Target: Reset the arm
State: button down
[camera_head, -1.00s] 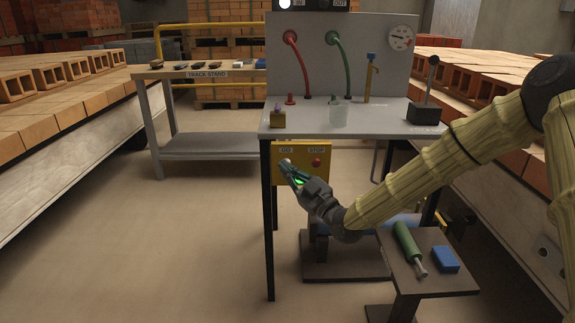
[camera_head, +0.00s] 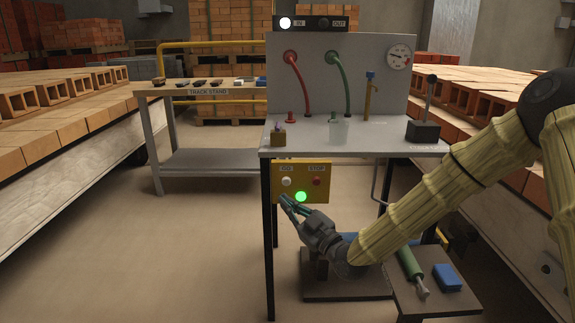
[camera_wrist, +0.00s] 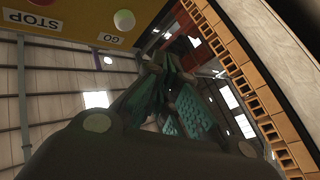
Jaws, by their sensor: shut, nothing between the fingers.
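My gripper (camera_head: 288,203) is shut and empty. In the head view it is in front of and just below the left part of the yellow button box (camera_head: 280,196), apart from the buttons as far as I can tell. The box carries a white GO button (camera_head: 286,182), a red STOP button (camera_head: 317,182) and a glowing green lamp (camera_head: 301,197). In the wrist view my shut fingers (camera_wrist: 160,80) point up the picture, with the GO button (camera_wrist: 124,20) and the yellow box (camera_wrist: 85,18) above them.
The grey bench (camera_head: 300,145) above the box bears a red hose, a green hose, a gauge (camera_head: 398,56) and a black lever (camera_head: 427,110). A low stand (camera_head: 440,305) at the lower right holds a green tool (camera_head: 411,268) and a blue block (camera_head: 447,278). The floor at left is clear.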

jog(key=s+d+f+m+g+h, duration=0.2)
jog(key=s+f, duration=0.2)
jog(key=f, duration=0.6)
jog(key=s+d+f+m+g+h, duration=0.25)
jog(key=s+f, duration=0.25)
jog(key=f, duration=0.5)
jog(key=s+d+f+m+g+h, duration=0.1)
jog(key=s+f+m+h, duration=0.2)
jog(key=f, duration=0.7)
jog(key=s+d+f+m+g+h, duration=0.2)
jog(key=s+d+f+g+h, duration=0.3)
jog(key=s+f, duration=0.85)
jog(key=s+d+f+m+g+h, duration=0.15)
jog(key=s+d, duration=0.25)
jog(key=s, duration=0.4)
jog(key=s+d+f+m+g+y, duration=0.1)
jog(key=s+d+g, duration=0.1)
jog(key=s+d, duration=0.35)
jog(key=s+d+f+m+g+h, duration=0.1)
jog(key=s+d+m+g, duration=0.15)
jog(key=s, duration=0.75)
notch_tip(320, 180, up, 36)
jog(key=w+t+p, duration=0.1)
jog(key=p, duration=3.4)
jog(key=shift+f+n+p, duration=0.2)
jog(key=shift+n+p, duration=0.15)
jog(key=shift+p, duration=0.05)
jog(key=shift+s, duration=0.1)
